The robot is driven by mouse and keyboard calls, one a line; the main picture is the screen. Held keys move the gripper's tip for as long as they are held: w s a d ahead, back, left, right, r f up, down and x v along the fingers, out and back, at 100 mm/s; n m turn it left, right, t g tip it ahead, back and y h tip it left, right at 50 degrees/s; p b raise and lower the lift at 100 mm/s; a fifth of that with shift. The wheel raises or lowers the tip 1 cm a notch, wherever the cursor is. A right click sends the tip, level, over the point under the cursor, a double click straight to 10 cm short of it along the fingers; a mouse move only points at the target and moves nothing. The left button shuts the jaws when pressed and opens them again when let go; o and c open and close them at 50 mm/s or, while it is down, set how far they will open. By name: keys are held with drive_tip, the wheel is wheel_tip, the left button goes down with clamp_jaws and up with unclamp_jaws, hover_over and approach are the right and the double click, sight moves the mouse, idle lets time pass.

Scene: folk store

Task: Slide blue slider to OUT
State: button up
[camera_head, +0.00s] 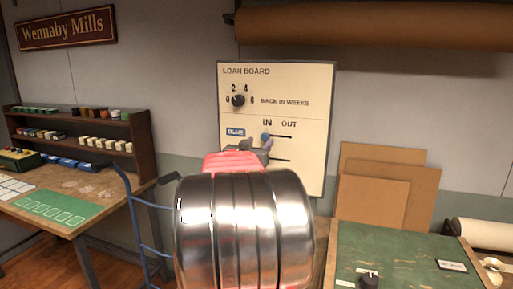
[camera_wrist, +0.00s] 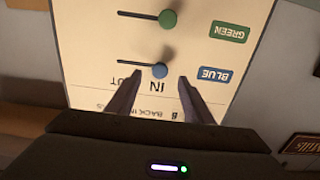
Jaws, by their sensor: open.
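The cream loan board (camera_head: 315,90) stands upright against the wall. Its blue slider knob (camera_head: 265,137) is at the IN end of a dark slot that runs right to OUT. In the wrist view the board is upside down, and the blue knob (camera_wrist: 160,70) shows between my fingertips, with its slot running left. My gripper (camera_wrist: 160,77) is open, one finger on each side of the knob in the picture. I cannot tell whether either finger touches it. In the head view my gripper (camera_head: 257,147) is at the board, with my arm hiding the board's lower middle.
The green slider knob (camera_wrist: 167,19) sits at the IN end of the other slot. A black dial (camera_head: 238,100) is above the sliders. Brown boards (camera_head: 390,185) lean at right behind a green-topped table (camera_head: 400,255). A blue hand truck frame (camera_head: 140,220) stands left of my arm.

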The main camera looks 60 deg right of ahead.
sight(264, 137)
drive_tip(key=shift+w+d, duration=0.15)
drive_tip(key=shift+d, duration=0.9)
drive_tip(key=shift+w+d, duration=0.2)
drive_tip(key=shift+d, duration=0.8)
drive_tip(key=shift+w+d, duration=0.15)
drive_tip(key=shift+d, duration=0.9)
drive_tip(key=shift+c, duration=0.6)
drive_tip(key=c, duration=0.7)
